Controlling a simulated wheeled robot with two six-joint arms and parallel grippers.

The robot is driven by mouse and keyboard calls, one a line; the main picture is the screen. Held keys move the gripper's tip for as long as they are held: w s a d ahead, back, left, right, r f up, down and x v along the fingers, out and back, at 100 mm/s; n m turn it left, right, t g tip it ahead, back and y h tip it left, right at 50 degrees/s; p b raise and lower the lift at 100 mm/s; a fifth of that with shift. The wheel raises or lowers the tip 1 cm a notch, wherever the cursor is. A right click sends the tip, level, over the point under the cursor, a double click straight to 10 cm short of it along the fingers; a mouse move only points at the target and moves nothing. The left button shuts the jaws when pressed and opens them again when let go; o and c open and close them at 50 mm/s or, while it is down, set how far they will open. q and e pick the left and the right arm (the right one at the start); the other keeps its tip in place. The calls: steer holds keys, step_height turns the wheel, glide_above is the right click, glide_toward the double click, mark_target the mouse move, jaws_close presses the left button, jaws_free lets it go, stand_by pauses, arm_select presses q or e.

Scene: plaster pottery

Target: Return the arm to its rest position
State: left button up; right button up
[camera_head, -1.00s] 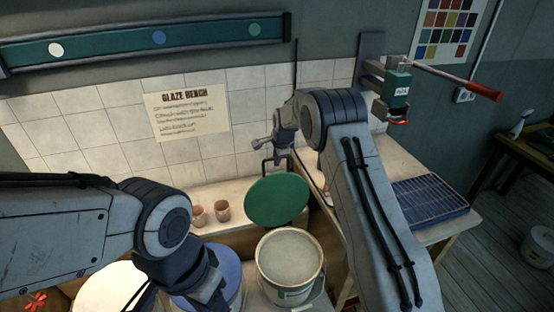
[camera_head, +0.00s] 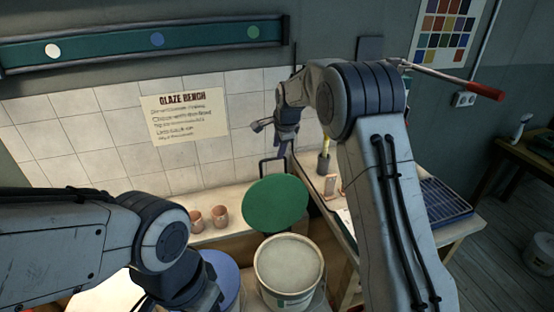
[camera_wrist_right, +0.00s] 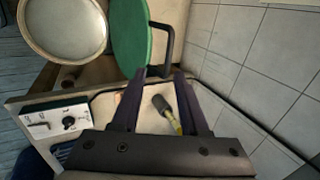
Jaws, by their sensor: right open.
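My right arm comes up from the lower right in the head view and bends over to the left. Its gripper (camera_head: 283,147) hangs in the air above and behind the green lid (camera_head: 275,203). In the right wrist view the two fingers of the right gripper (camera_wrist_right: 159,74) are apart with nothing held between them.
A whitish bucket (camera_head: 288,266) stands in front of the green lid, and a blue round lid (camera_head: 222,275) shows beside my left arm. Two clay cups (camera_head: 208,218) stand on the ledge by the tiled wall. A blue grid tray (camera_head: 446,200) lies on the right table.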

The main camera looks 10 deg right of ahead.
steer(key=shift+s+r, duration=0.3)
steer(key=shift+r, duration=0.3)
steer(key=s+a+r+n+g+y, duration=0.1)
steer(key=s+a+n, duration=0.55)
steer(key=s, duration=0.35)
steer(key=s+a+r+n+g, duration=0.1)
steer(key=s+a+n, duration=0.5)
steer(key=s, duration=0.4)
steer(key=s+f+n+g, duration=0.1)
steer(key=s+n, duration=0.5)
steer(key=s, duration=0.7)
steer(key=s+f+n+g, duration=0.2)
steer(key=s+n, duration=0.4)
steer(key=s, duration=0.7)
steer(key=shift+f+b, duration=0.25)
steer(key=shift+b, duration=0.2)
steer(key=shift+w, duration=0.1)
